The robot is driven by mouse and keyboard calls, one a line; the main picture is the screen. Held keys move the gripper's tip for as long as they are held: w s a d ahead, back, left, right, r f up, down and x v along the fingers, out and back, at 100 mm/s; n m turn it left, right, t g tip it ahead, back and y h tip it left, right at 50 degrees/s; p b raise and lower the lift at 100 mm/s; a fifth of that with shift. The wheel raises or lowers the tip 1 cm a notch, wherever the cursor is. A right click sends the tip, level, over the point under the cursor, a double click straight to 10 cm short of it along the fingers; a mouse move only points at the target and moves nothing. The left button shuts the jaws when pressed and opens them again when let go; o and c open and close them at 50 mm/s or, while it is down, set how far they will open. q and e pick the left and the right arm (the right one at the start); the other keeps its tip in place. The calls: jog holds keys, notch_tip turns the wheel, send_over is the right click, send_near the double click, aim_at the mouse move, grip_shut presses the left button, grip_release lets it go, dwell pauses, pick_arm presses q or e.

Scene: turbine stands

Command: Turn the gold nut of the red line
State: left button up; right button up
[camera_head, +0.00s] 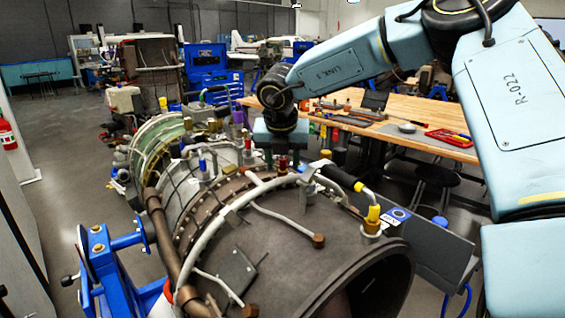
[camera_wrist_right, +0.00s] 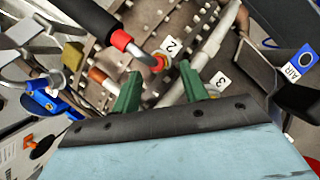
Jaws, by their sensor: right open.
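The red line (camera_wrist_right: 121,40) shows in the right wrist view as a black hose with a red collar and a silver end tube. Its tip meets the gold nut (camera_wrist_right: 160,61) beside a label "2". My right gripper (camera_wrist_right: 162,78) has its two green fingers apart, one to each side just below the nut in that view; nothing is held. Whether the fingers touch the nut cannot be told. In the head view, the right gripper (camera_head: 282,152) points down over the turbine, above a small red fitting (camera_head: 283,163). The nut is hard to make out there. My left gripper is not in view.
The turbine casing (camera_head: 310,255) fills the foreground on a blue stand (camera_head: 105,265). A yellow-ended hose (camera_head: 373,213) arches at its right, and other pipes and fittings crowd around the gripper. A wooden workbench (camera_head: 455,150) with tools stands behind.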

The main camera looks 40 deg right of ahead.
aim_at(283, 173)
jog(key=shift+w+d+f, duration=0.15)
jog(key=shift+f, duration=0.4)
jog(key=shift+w+d+f, duration=0.15)
jog(key=shift+w+f, duration=0.05)
jog(key=shift+f, duration=0.3)
jog(key=shift+c, duration=0.7)
grip_shut()
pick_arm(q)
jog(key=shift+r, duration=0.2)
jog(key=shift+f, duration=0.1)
pick_arm(e)
jog(key=shift+f, duration=0.1)
